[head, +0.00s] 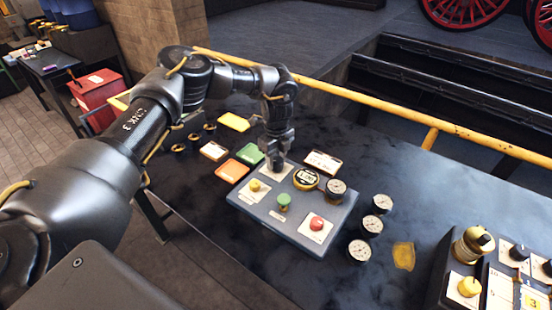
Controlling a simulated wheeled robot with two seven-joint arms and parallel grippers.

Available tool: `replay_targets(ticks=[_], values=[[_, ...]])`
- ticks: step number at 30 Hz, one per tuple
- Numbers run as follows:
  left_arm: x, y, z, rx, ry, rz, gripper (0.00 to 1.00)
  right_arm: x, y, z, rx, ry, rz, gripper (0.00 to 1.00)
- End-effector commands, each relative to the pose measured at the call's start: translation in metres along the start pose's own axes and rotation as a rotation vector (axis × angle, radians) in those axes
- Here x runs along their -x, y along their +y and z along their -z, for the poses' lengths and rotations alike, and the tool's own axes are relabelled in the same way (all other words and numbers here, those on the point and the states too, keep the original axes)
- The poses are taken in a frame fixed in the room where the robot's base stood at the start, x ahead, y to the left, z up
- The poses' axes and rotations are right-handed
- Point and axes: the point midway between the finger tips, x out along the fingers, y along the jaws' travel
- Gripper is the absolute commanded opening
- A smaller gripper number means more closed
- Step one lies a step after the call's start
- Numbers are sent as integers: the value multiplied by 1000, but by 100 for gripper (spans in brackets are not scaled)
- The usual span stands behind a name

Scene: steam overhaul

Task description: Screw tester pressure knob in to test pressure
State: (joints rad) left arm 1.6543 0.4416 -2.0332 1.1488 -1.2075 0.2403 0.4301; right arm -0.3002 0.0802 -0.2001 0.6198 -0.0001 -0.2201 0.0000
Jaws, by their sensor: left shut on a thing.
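The tester (262,213) is a blue-grey box on the dark table. Its top carries a yellow knob (255,186), a green knob (284,200), a red button (317,223), a round yellow-rimmed digital display (306,178) and a dial gauge (336,188). My left gripper (275,163) points down at the back left of the tester's top. It is shut on a knob there, apparently the tester pressure knob, which the jaws hide almost wholly. How far the knob is screwed in cannot be seen. My right gripper is not in view.
Several loose gauges (360,250) stand close to the tester's right side. Coloured trays (232,171) lie to its left. A device with a brass cylinder (473,245) stands at the right. A yellow rail (400,120) runs behind the table.

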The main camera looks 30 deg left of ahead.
Motion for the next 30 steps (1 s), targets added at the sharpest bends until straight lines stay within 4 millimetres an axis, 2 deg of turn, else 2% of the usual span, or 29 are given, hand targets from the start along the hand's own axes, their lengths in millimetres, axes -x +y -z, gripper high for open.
replay_targets(ticks=[11, 30], values=[[0, 0, 0, -177, 0, 0, 20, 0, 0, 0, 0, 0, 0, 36], [0, -1, 0, -777, 0, 1, 20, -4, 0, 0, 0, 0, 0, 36]])
